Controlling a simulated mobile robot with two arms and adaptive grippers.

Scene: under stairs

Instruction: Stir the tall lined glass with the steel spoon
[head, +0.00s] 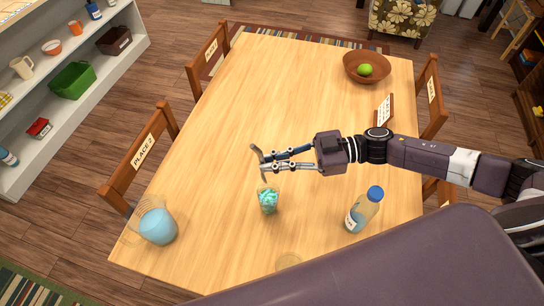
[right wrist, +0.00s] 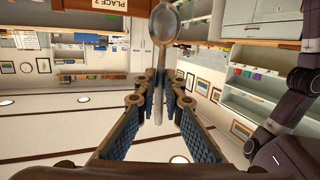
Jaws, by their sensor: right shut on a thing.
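The steel spoon (right wrist: 165,25) is held between the fingertips of my right gripper (right wrist: 159,92), bowl beyond the tips. In the head view, my right gripper (head: 263,162) is over the middle of the table, shut on the spoon (head: 255,150). A clear glass with teal contents (head: 268,202) stands upright just below the fingertips in the picture. Lines on it are too small to make out. The spoon's lower end is hard to see in the head view; no glass shows around its bowl in the right wrist view. My left gripper is not in view.
A jug of blue liquid (head: 158,228) stands at the left edge of the wooden table (head: 215,185). A blue-capped bottle (head: 363,210) stands to the right. A brown bowl with a green fruit (head: 365,70) and a small sign (head: 384,110) are farther back. The far left tabletop is clear.

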